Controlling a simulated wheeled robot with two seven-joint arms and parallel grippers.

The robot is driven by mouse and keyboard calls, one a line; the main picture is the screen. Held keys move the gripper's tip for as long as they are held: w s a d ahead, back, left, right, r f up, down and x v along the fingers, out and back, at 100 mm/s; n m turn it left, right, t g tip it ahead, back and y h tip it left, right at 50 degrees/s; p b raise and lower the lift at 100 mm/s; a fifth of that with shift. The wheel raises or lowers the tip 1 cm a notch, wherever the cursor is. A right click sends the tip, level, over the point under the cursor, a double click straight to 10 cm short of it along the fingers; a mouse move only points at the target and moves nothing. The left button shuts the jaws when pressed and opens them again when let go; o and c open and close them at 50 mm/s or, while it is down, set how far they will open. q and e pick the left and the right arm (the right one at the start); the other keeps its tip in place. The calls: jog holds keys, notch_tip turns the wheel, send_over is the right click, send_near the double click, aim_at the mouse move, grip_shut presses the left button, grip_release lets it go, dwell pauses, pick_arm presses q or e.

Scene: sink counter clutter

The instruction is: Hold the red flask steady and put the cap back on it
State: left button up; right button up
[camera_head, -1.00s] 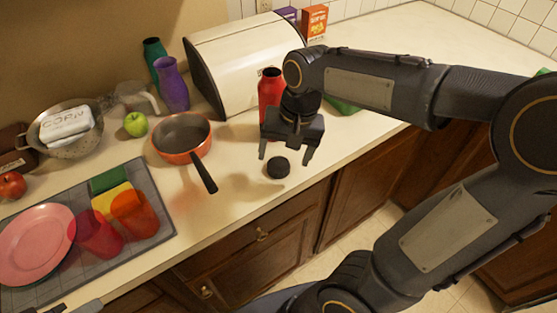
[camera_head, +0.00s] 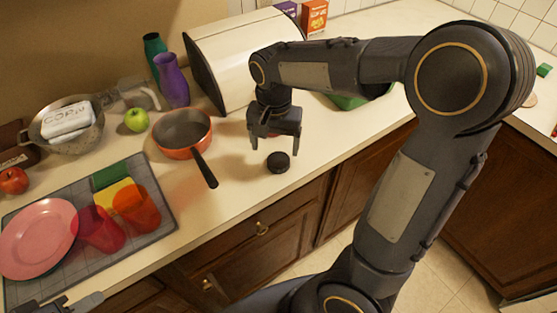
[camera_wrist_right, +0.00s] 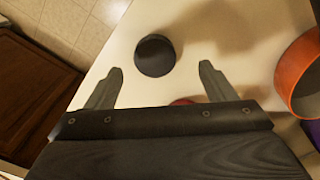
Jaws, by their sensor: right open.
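The black cap (camera_head: 278,162) lies on the counter near its front edge. My right gripper (camera_head: 275,150) is open, pointing down over the counter just behind the cap, with nothing between its fingers. In the right wrist view the cap (camera_wrist_right: 154,55) shows ahead of the two spread fingertips (camera_wrist_right: 160,68), apart from both. The red flask is almost wholly hidden behind my right gripper and wrist in the head view; a small red patch (camera_wrist_right: 182,101) shows at the gripper's edge in the wrist view. A part of my left gripper (camera_head: 68,303) shows at the bottom left; its fingers are unclear.
An orange saucepan (camera_head: 171,152) stands left of the cap, its black handle pointing toward the front edge. A bread box (camera_head: 222,65) stands behind. A drying mat (camera_head: 158,226) with a pink plate (camera_head: 38,240) and cups lies at left.

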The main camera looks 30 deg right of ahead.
aim_at(279, 159)
jog(key=f, duration=0.2)
jog(key=d+f, duration=0.1)
jog(key=f, duration=0.1)
jog(key=shift+d+f, duration=0.1)
jog(key=shift+f, duration=0.45)
jog(key=c, duration=1)
